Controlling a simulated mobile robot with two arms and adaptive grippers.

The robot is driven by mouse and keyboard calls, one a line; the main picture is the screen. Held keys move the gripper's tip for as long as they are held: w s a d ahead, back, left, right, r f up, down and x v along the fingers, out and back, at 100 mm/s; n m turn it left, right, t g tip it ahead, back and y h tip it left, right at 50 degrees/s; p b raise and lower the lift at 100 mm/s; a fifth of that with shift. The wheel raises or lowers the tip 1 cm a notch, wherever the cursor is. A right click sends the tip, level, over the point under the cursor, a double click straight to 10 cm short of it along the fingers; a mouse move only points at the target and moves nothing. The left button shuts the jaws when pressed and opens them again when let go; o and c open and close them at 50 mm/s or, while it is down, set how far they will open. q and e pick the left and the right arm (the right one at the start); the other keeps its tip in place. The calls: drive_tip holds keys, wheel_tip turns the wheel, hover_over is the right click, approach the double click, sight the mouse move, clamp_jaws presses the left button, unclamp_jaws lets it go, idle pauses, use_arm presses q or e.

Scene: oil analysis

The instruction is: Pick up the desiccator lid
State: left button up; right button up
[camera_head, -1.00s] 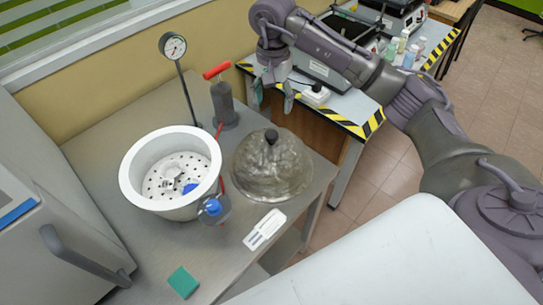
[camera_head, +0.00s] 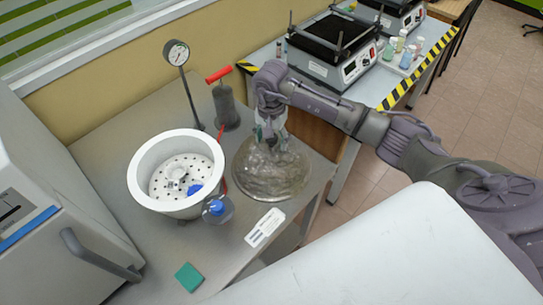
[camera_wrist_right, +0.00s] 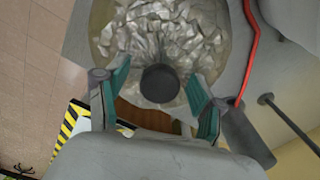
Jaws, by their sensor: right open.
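The desiccator lid (camera_head: 272,172) is a clear, greyish dome lying on the metal table, right of the white desiccator bowl (camera_head: 150,196). In the right wrist view the lid (camera_wrist_right: 165,28) fills the upper middle, with its dark round knob (camera_wrist_right: 160,83) between my fingers. My right gripper (camera_head: 270,135) is over the top of the lid, and its arm comes in from the right. In the right wrist view the gripper (camera_wrist_right: 158,90) is open, with a teal-padded finger on each side of the knob, apart from it. My left gripper is not in view.
A pressure gauge on a stand (camera_head: 178,56) and a pump with a red handle (camera_head: 226,100) stand behind the lid. A red tube (camera_wrist_right: 250,55) runs beside the lid.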

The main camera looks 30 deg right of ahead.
clamp_jaws()
drive_tip(key=shift+w+r, duration=0.15)
drive_tip(key=shift+r, duration=0.1)
idle(0.4)
